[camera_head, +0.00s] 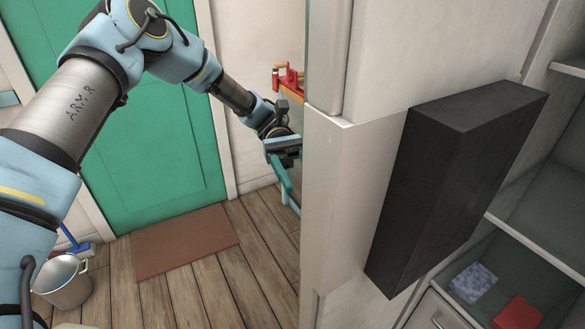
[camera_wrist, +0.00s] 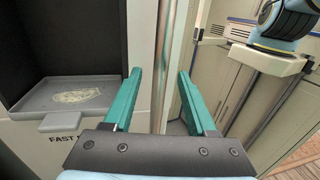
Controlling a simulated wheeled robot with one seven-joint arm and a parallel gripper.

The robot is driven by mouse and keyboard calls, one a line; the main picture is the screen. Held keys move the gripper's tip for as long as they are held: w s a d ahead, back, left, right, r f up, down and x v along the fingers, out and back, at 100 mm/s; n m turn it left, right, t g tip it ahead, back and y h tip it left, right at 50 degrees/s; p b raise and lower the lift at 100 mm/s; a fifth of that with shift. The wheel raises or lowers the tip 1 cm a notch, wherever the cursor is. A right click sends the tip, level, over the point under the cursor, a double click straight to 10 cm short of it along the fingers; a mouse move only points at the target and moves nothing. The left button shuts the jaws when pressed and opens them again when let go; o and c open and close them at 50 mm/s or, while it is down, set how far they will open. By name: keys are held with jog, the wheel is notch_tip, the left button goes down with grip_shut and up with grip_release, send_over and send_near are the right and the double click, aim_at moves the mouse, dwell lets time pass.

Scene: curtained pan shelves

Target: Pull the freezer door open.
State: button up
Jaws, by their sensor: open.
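The freezer door (camera_wrist: 130,25) is the pale front at the left of the wrist view, with a dark recess and a grey tray in it. A vertical metal bar (camera_wrist: 172,50), which looks like its handle, runs beside the recess. My gripper (camera_wrist: 160,74) is open, with one teal finger on each side of the bar in this view. I cannot tell whether the bar is between the fingers in depth or touches them. In the head view my gripper (camera_head: 284,163) is at the left edge of a tall cream body (camera_head: 345,190), which hides part of its fingers and the handle.
A black box shape (camera_head: 450,180) juts from the cream body. Shelves (camera_head: 540,200) with a blue and a red item are at the right. A green door (camera_head: 150,140), brown mat (camera_head: 185,240) and metal bucket (camera_head: 65,282) are at the left. Wooden floor is clear between.

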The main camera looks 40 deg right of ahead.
jog(key=b+v, duration=0.1)
jog(key=v, duration=0.6)
dwell(0.4)
